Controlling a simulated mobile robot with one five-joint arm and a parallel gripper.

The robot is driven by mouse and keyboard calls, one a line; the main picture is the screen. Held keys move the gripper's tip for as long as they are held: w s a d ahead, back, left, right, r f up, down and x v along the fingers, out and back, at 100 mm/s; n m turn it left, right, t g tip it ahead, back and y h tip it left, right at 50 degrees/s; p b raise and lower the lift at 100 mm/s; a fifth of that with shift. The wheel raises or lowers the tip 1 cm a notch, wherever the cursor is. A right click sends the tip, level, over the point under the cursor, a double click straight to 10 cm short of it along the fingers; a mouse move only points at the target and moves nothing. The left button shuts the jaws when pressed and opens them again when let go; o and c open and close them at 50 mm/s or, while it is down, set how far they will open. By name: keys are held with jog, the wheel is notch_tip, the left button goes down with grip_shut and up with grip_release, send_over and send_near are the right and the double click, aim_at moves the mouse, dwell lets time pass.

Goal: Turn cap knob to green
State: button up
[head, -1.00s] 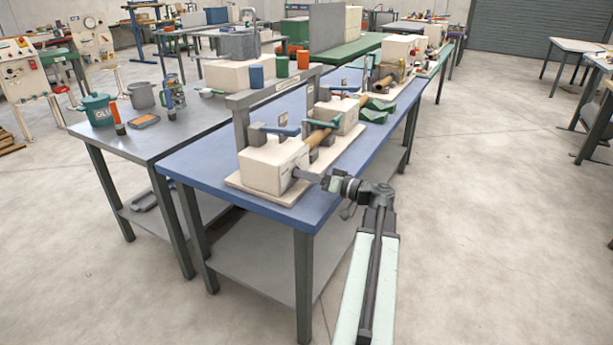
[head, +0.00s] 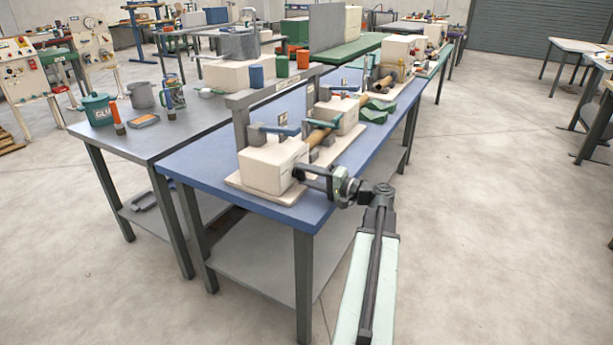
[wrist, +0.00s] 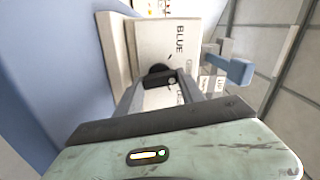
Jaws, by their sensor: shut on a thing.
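The spiral winder's cream block (head: 268,165) stands at the near end of the blue bench. The dark cap knob (wrist: 160,73) sits on its end face, which shows in the wrist view with a dark pointer piece across it. The word BLUE (wrist: 179,42) is printed beside the knob; other lettering below it is partly hidden, and I cannot read a green mark. My gripper (head: 303,172) is at this end face in the head view. In the wrist view my gripper (wrist: 160,80) has its two fingers on either side of the knob, shut on it.
A blue lever handle (wrist: 232,70) juts out right of the block in the wrist view. A wooden roller (head: 318,136) and a second block (head: 338,116) stand behind it. The floor (head: 480,240) to the right is clear.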

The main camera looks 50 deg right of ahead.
jog(key=shift+m, duration=1.1)
jog(key=shift+f, duration=0.1)
jog(key=o, duration=1.4)
jog(key=shift+c, duration=0.2)
jog(key=shift+s, duration=0.1)
jog(key=v, duration=0.7)
jog(key=shift+s+d, duration=0.1)
jog(key=shift+s, duration=0.3)
